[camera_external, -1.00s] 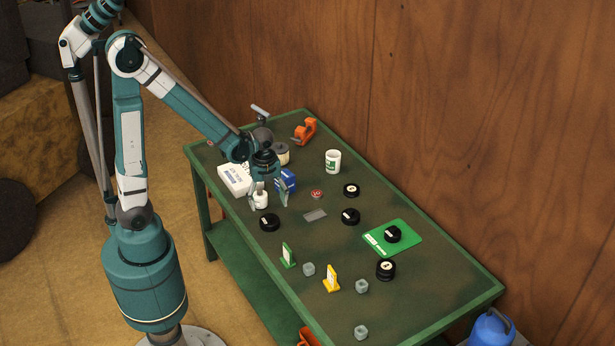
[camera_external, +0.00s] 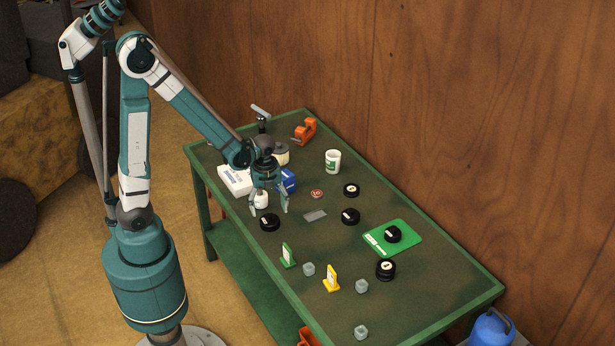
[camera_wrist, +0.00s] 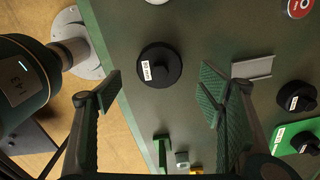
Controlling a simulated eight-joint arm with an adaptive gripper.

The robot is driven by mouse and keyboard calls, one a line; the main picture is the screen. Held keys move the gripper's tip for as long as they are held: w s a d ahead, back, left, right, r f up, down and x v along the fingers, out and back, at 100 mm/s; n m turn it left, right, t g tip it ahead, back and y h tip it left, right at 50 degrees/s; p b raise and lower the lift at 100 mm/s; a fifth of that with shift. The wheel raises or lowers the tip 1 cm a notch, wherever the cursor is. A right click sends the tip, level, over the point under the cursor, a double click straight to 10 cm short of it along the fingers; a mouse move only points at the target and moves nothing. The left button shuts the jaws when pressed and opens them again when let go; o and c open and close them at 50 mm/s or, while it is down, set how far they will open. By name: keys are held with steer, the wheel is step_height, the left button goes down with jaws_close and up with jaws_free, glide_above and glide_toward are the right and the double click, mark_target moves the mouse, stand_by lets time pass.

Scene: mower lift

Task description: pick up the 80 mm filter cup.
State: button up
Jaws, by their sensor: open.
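A round black filter cup (camera_external: 270,222) with a small white label stands on the green table near its left edge. In the wrist view the cup (camera_wrist: 160,66) lies between the lines of my two fingers, and its label seems to read 80 mm, though it is small. My gripper (camera_external: 268,211) is open and empty, above the table by this cup. Its fingertips (camera_wrist: 160,88) are spread wider than the cup in the wrist view. I cannot tell the exact height gap.
Other black cups stand to the right, one (camera_external: 350,216) mid-table and one (camera_external: 392,233) on a green mat (camera_external: 412,243). A white jar (camera_external: 261,201) is close behind my fingers. Green (camera_external: 288,255) and yellow (camera_external: 331,279) stands are nearer the front.

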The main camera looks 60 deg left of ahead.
mark_target(269, 215)
steer(key=shift+f, duration=0.15)
steer(key=shift+f+b, duration=0.65)
steer(key=shift+f, duration=1.85)
steer(key=c, duration=1.1)
